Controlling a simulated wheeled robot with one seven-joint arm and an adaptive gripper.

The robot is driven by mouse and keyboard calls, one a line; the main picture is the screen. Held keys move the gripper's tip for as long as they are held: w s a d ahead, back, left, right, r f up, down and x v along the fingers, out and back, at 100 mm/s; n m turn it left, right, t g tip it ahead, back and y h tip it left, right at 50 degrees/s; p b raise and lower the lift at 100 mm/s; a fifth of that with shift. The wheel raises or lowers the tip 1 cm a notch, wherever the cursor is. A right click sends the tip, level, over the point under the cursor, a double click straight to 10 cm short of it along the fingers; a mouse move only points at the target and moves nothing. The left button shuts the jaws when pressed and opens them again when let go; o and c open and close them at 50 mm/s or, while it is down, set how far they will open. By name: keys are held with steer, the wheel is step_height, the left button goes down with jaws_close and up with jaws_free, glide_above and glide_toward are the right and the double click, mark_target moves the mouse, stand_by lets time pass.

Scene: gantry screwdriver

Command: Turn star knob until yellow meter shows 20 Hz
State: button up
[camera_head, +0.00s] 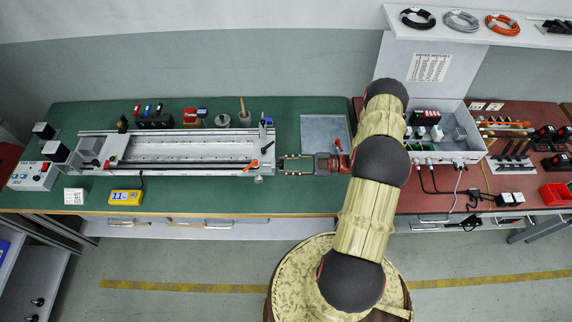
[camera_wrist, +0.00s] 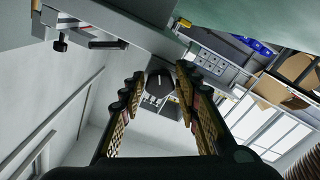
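The yellow meter (camera_head: 125,197) lies on the green bench in front of the gantry rig (camera_head: 190,150); its display seems to read 11. My gripper (camera_head: 281,164) is at the rig's right end, pointing left. In the wrist view, my gripper (camera_wrist: 160,78) has its two fingers apart, with a dark knob (camera_wrist: 160,86), apparently the star knob, between the tips in the picture. I cannot tell whether the fingers touch it or how deep it sits between them.
An orange lever (camera_head: 250,165) is on the rig's right end, close to my gripper. A grey plate (camera_head: 325,132) lies behind my gripper. The green bench front is mostly clear.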

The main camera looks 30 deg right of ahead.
steer(key=o, duration=0.3)
steer(key=shift+o, duration=0.2)
steer(key=v, duration=0.7)
steer(key=shift+s+d, duration=0.15)
steer(key=shift+d, duration=0.05)
stand_by(0.4)
